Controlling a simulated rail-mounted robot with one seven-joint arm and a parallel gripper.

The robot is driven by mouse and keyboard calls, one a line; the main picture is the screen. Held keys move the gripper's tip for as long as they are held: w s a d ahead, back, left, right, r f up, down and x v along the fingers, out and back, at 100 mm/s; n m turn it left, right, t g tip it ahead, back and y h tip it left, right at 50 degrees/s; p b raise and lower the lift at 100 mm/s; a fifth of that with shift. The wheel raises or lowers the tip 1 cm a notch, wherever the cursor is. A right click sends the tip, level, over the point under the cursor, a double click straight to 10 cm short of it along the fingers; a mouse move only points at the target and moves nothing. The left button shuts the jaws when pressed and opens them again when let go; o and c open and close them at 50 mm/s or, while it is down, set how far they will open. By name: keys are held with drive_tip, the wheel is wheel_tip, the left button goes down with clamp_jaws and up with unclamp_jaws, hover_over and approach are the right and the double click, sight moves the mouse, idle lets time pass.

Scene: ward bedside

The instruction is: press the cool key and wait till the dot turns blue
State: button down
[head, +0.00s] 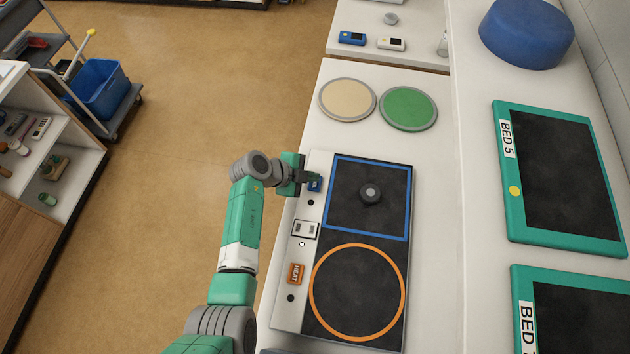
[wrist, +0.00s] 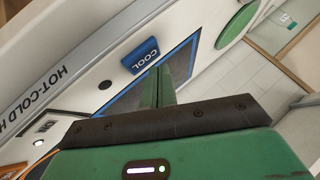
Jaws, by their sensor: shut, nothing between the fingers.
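The blue COOL key (head: 314,185) is on the left strip of the hot-cold plate (head: 318,163); it also shows in the wrist view (wrist: 140,55), lettering readable. The dot (head: 311,202) beside it is dark, not blue; it is dark in the wrist view too (wrist: 105,84). My gripper (head: 309,178) is shut and empty, its fingertips at the COOL key in the head view. In the wrist view its fingers (wrist: 158,87) appear beside the key. I cannot tell whether they touch it.
An orange HEAT key (head: 296,273) with its own dark dot (head: 290,298) is lower on the strip. A switch (head: 305,229) and small white light (head: 302,244) lie between. A grey round object (head: 370,193) stands in the blue square. Tan (head: 347,99) and green (head: 408,108) discs lie behind.

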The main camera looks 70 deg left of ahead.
sight(311, 184)
drive_tip(key=shift+f, duration=0.1)
drive_tip(key=shift+f+b, duration=0.4)
drive_tip(key=shift+b, duration=0.35)
drive_tip(key=shift+f+b, duration=0.35)
drive_tip(key=shift+b, duration=0.15)
idle(0.3)
drive_tip(key=shift+r, duration=0.1)
drive_tip(key=shift+r+p, duration=0.4)
drive_tip(key=shift+r, duration=0.3)
drive_tip(key=shift+r, duration=0.15)
drive_tip(key=shift+r+p, duration=1.55)
drive_tip(key=shift+r, duration=0.85)
drive_tip(key=shift+f, duration=0.1)
